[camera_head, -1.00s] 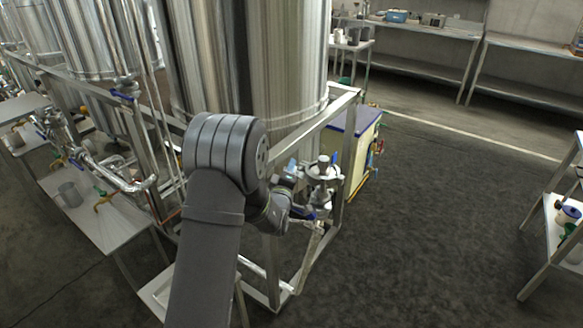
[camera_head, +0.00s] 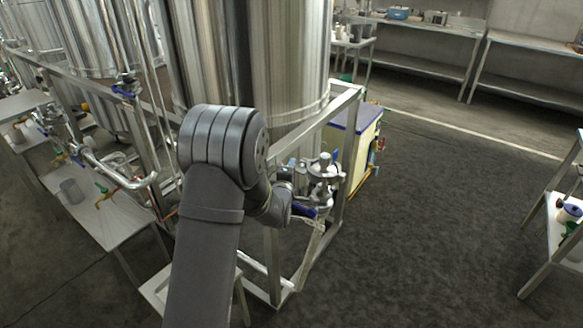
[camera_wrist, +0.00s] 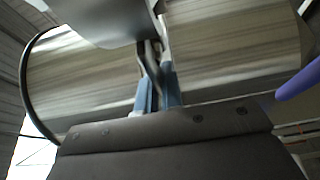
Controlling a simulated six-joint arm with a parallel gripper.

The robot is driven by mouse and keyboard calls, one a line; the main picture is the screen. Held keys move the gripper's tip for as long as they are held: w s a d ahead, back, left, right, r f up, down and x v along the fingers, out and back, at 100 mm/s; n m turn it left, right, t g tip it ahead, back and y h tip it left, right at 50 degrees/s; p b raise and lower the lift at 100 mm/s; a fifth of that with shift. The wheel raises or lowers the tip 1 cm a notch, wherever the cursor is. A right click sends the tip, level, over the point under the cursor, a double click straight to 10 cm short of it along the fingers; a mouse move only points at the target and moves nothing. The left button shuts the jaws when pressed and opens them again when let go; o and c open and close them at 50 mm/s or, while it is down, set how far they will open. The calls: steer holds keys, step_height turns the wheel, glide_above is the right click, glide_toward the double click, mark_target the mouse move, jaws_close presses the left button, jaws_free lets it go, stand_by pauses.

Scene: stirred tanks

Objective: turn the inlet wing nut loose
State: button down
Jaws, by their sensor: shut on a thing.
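The inlet fitting, a shiny metal clamp and valve assembly (camera_head: 325,172), stands at the front right corner of the tank frame. My gripper (camera_wrist: 158,97) shows two blue fingers close together in the wrist view. They are shut on a narrow grey metal piece (camera_wrist: 152,62), which looks like the inlet wing nut. A smooth metal body (camera_wrist: 105,22) lies just beyond the fingers and hides part of the nut. In the head view my wrist covers most of the gripper, and the nut cannot be made out there.
A blue valve handle (camera_head: 305,211) sits beside my wrist; a blue-purple handle (camera_wrist: 300,80) shows at the right in the wrist view. The large steel tank (camera_head: 285,60) and its frame rail (camera_head: 315,125) stand close behind. The floor (camera_head: 440,210) to the right is clear.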

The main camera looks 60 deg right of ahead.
steer(key=c, duration=1.9)
jaws_free()
steer(key=v, duration=1.7)
steer(key=shift+s+a, duration=0.1)
steer(key=shift+a, duration=0.1)
steer(key=shift+d, duration=0.1)
steer(key=x, duration=1.7)
steer(key=shift+d, duration=0.15)
